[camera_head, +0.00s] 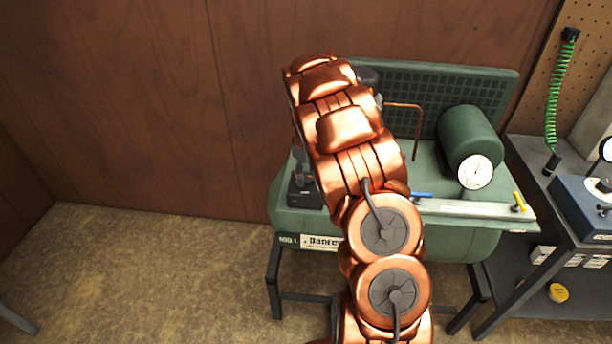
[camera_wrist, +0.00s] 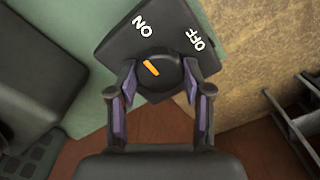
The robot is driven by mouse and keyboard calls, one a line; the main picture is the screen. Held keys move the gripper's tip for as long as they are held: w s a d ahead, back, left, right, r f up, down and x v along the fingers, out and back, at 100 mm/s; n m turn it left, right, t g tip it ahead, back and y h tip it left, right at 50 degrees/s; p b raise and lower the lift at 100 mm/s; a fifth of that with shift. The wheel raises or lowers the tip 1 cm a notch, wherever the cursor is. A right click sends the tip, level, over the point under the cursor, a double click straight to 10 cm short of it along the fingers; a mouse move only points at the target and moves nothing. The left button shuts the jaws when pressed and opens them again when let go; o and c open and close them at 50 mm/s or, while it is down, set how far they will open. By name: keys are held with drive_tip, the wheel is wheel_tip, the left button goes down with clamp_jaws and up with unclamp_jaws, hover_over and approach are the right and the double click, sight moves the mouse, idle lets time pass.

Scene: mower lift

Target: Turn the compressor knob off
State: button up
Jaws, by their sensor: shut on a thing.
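The compressor (camera_head: 470,230) is a dark green machine on a black stand against the wood wall. Its black switch box (camera_head: 304,196) sits at its left end, partly behind my copper arm. In the wrist view, the black switch plate (camera_wrist: 120,47) carries white ON and OFF labels. The round black knob (camera_wrist: 166,66) has an orange mark that points up and left, nearer to ON than to OFF. My gripper (camera_wrist: 159,77) has one finger on each side of the knob and is shut on it. In the head view my arm hides most of the knob area.
A gauge (camera_head: 475,171) and a bar with blue and yellow valve handles (camera_head: 470,208) are on the compressor's right. A dark bench (camera_head: 535,210) with a blue box (camera_head: 585,208) stands further right. The floor (camera_head: 130,270) at left is mostly clear.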

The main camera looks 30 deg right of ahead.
drive_tip(key=shift+f, duration=0.1)
drive_tip(key=m+b, duration=0.3)
drive_tip(key=shift+f, duration=0.15)
drive_tip(key=m+b, duration=0.3)
drive_tip(key=m, duration=0.1)
drive_tip(key=shift+m, duration=0.4)
drive_tip(key=m+b, duration=0.2)
drive_tip(key=m, duration=0.3)
drive_tip(key=shift+b, duration=0.3)
drive_tip(key=shift+r+m+b, duration=0.2)
drive_tip(key=shift+m+b, duration=0.35)
drive_tip(key=shift+m, duration=1.95)
drive_tip(key=o, duration=1.1)
drive_tip(key=shift+o, duration=0.2)
